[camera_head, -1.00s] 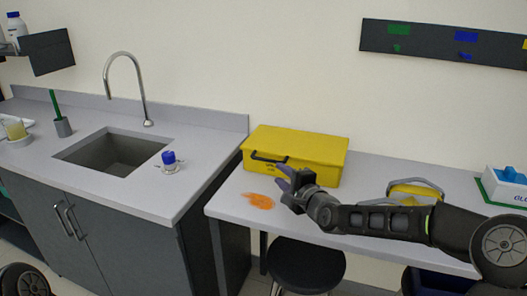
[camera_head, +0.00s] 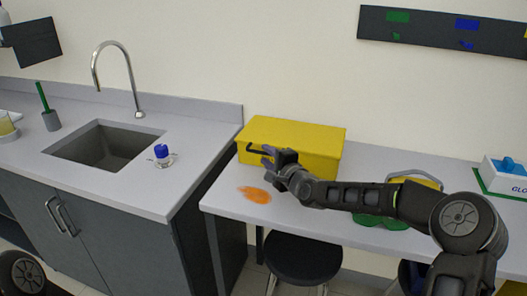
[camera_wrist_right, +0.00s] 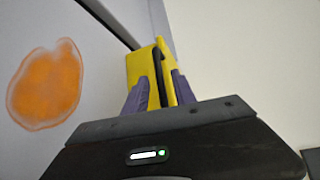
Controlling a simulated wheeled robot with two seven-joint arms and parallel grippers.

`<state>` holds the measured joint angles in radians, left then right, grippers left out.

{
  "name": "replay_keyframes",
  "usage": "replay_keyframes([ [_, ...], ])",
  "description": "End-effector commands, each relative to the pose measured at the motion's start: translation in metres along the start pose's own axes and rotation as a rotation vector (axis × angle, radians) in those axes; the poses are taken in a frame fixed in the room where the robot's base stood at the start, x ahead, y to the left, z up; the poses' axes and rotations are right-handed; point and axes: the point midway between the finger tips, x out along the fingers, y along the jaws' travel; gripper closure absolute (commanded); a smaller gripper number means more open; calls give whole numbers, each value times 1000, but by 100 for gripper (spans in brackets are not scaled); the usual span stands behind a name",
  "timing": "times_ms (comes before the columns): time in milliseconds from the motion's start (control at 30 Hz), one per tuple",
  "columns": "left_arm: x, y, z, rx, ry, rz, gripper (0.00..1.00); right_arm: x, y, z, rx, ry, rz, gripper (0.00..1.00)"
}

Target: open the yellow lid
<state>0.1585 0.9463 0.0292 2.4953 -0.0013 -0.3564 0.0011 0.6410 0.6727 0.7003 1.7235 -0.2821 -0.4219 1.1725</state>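The yellow box (camera_head: 318,165) stands on the right table against the wall. Its yellow lid (camera_head: 295,133) looks closed. A black bar handle (camera_head: 250,148) is on its front; in the right wrist view the handle (camera_wrist_right: 157,62) runs up between my fingers. My right gripper (camera_head: 267,157) is at the box's front, at the right part of the handle. Its purple fingers (camera_wrist_right: 160,78) are apart on either side of the handle's line; I cannot tell whether they touch it. The gripper covers part of the handle in the head view. My left gripper is out of view.
An orange stain (camera_head: 254,195) marks the table in front of the box. Yellow-and-green goggles (camera_head: 382,222) lie partly behind my right arm. A glove box (camera_head: 507,178) stands far right. A stool (camera_head: 303,258) is below. A sink (camera_head: 105,145) and blue-capped flask (camera_head: 161,154) are left.

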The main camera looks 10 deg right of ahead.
Motion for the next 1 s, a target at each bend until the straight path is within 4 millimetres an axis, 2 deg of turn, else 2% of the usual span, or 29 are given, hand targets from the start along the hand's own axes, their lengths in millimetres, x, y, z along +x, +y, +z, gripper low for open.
replay_keyframes([
  [100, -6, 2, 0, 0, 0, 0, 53, 17, -2, 1, 2, -1, -1, 68],
  [200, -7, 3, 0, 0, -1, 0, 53, 25, 0, 1, 0, -1, 1, 68],
  [533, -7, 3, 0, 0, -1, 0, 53, 29, 0, 0, -1, 0, 0, 69],
  [900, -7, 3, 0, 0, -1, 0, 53, 28, 0, 0, 0, 0, 0, 99],
  [1000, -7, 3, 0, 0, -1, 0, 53, 28, 0, 0, 0, 0, 0, 100],
])
